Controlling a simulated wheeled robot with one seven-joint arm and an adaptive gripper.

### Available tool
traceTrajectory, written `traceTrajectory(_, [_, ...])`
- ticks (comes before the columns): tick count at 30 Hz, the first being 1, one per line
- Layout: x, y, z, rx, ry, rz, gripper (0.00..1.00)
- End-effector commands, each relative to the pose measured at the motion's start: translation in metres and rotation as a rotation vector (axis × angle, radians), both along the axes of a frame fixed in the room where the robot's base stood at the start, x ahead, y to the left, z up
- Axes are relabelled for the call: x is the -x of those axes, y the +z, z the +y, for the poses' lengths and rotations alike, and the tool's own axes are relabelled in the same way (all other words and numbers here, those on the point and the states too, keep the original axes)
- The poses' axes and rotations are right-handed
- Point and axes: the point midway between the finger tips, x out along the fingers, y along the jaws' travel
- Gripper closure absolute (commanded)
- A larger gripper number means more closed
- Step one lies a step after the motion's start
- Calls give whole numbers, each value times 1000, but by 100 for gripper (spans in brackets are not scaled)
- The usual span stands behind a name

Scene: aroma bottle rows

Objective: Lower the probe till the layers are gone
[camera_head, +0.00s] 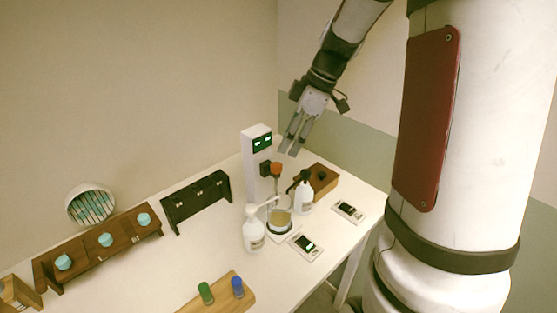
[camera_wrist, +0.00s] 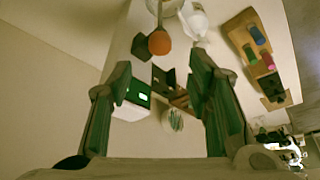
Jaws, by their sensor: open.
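A white stand (camera_head: 257,150) with green displays rises from the table. An orange knob (camera_head: 275,169) sits on its black carriage, and it also shows in the wrist view (camera_wrist: 159,42). A thin probe (camera_head: 276,188) runs down from there toward a beaker (camera_head: 279,218) of yellowish liquid on a white base. Whether the tip is in the liquid, and whether the liquid is layered, is too small to tell. My gripper (camera_head: 289,149) is open and empty, above and slightly right of the knob. In the wrist view the knob appears just beyond the fingertips (camera_wrist: 160,62), apart from them.
White pump bottles (camera_head: 254,236) (camera_head: 304,197) flank the beaker. Small display devices (camera_head: 305,246) (camera_head: 348,211) lie in front and to the right. A wooden block (camera_head: 318,182) stands behind. A wooden tray (camera_head: 222,297) holds green and blue vials. Racks stand at left.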

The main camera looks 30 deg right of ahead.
Motion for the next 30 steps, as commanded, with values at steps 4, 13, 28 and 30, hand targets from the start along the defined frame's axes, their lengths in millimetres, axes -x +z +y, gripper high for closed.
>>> traceTrajectory(4, [-5,-28,10,-3,2,4,54])
traceTrajectory(13, [-14,-64,23,-1,1,2,54])
traceTrajectory(28, [-16,-70,25,0,0,0,75])
traceTrajectory(30, [-16,-70,25,0,-1,0,90])
